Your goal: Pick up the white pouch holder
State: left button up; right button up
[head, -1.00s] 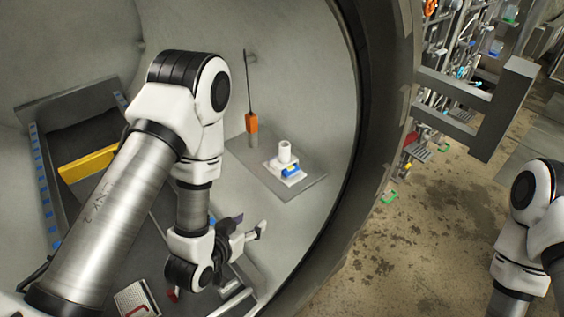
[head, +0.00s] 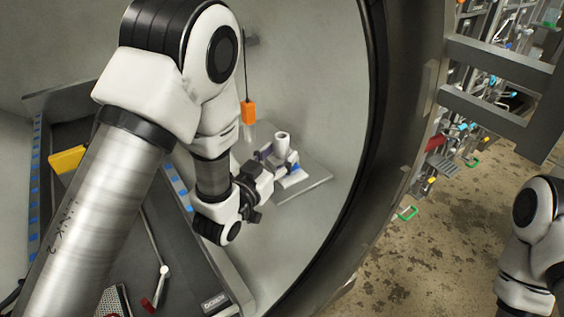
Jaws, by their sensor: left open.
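The white pouch holder (head: 291,178) stands on a grey plate inside the round chamber, with a white upright tube on top and a blue part on its front. My left gripper (head: 271,162) is open right at the holder's left side and overlaps it in the picture. I cannot tell whether the fingers touch it or reach around its tube. The gripper hides the holder's left part. My right arm shows at the right edge, but its gripper is out of the picture.
The grey plate (head: 318,184) has bare room to the right of the holder. A dark tray with a yellow block (head: 66,159) lies left. The thick chamber rim (head: 388,150) curves on the right.

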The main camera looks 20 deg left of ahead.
pick_arm(q)
jog(key=shift+x, duration=1.05)
grip_shut()
